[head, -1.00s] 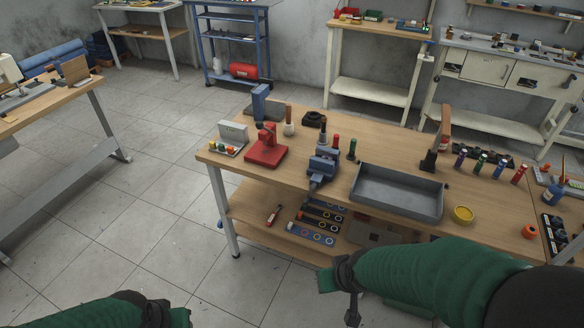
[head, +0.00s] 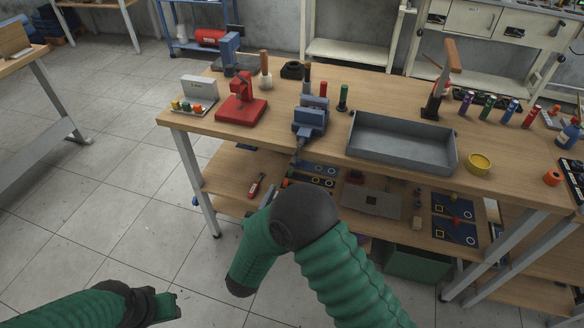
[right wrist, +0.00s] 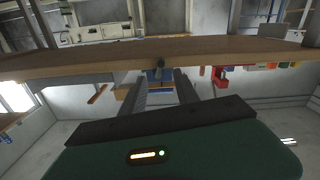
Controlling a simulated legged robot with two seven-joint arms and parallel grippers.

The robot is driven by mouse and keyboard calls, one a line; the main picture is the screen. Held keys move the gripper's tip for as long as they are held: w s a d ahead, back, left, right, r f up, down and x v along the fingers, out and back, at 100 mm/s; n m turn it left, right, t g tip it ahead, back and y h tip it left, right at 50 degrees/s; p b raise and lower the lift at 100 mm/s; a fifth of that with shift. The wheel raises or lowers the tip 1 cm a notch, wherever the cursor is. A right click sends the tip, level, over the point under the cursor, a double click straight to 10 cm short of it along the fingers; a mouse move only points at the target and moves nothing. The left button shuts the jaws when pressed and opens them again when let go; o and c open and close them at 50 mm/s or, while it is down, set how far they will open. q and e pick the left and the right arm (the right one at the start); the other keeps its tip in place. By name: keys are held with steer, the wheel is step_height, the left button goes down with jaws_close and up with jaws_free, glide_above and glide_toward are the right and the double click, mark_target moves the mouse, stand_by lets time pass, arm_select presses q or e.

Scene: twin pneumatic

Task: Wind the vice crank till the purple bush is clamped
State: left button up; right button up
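The blue vice (head: 310,117) stands at the front edge of the wooden bench. Its crank (head: 297,152) hangs in front of the edge. No purple bush can be made out in the jaws. The right wrist view looks upside down; there the crank's dark end (right wrist: 160,66) lies ahead, between the fingers' lines and apart from them. My right gripper (right wrist: 160,86) is open and empty.
A red press (head: 241,105) stands left of the vice, a grey tray (head: 402,150) right of it. Small coloured cylinders, one purple (head: 466,101), stand at the right. The lower shelf (head: 228,178) holds tools and boards. Floor on the left is clear.

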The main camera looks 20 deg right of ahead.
mark_target(292, 166)
steer(key=b+x, duration=0.1)
steer(key=x, duration=1)
steer(key=shift+w+d, duration=0.15)
steer(key=shift+w, duration=0.1)
steer(key=shift+c, duration=0.4)
jaws_close()
